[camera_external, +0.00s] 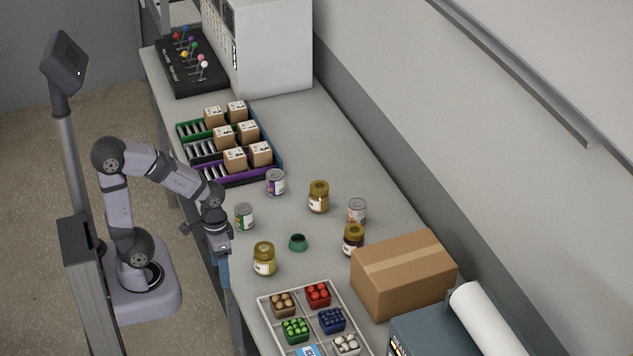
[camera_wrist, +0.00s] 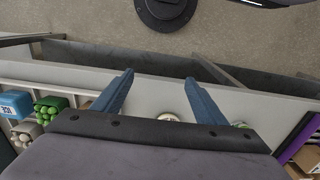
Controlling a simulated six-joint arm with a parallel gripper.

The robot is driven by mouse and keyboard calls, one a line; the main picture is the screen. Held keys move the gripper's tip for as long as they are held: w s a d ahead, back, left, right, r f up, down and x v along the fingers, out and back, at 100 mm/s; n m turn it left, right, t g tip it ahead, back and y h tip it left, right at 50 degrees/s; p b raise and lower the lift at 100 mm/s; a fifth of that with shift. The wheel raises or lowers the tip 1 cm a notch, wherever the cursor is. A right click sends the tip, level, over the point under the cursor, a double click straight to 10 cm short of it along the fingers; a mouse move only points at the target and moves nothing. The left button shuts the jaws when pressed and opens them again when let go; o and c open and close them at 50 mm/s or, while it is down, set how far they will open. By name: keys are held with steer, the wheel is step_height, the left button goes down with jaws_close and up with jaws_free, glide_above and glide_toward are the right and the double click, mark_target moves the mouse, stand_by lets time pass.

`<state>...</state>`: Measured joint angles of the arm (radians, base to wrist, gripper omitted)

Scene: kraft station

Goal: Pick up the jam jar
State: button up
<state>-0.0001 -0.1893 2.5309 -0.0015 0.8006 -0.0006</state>
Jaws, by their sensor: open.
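Three gold-lidded jars stand upright on the bench. One has dark contents (camera_external: 353,240) and looks most like jam, but I cannot read its label. A brown jar (camera_external: 319,198) is farther back, and a yellowish jar (camera_external: 264,260) is nearer the front edge. My gripper (camera_external: 224,272) hangs at the bench's front edge, left of the yellowish jar and apart from all jars. In the wrist view my gripper (camera_wrist: 158,82) is open and empty between its blue fingers. A round lid top (camera_wrist: 168,117) shows partly behind the gripper body there.
Cans (camera_external: 244,216), (camera_external: 275,182), (camera_external: 357,211) and a small green bowl-like thing (camera_external: 298,243) stand among the jars. A cardboard box (camera_external: 404,275) is right of the dark jar. A white tray (camera_external: 262,304) of colored punnets is in front. Racks with small boxes (camera_external: 228,180) are behind.

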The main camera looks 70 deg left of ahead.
step_height(320, 180, up, 3)
steer(key=n+t+h+b, duration=0.3)
steer(key=n+t+h, duration=1)
steer(key=n, duration=1.5)
glide_toward(264, 248)
step_height(264, 248, up, 4)
steer(key=w+d+y, duration=0.1)
steer(key=w+d, duration=0.1)
steer(key=shift+t, duration=0.3)
steer(key=shift+s+f, duration=0.15)
steer(key=shift+f, duration=2.2)
steer(key=shift+p+x, duration=1.45)
steer(key=shift+x, duration=2.25)
steer(key=shift+f, duration=0.1)
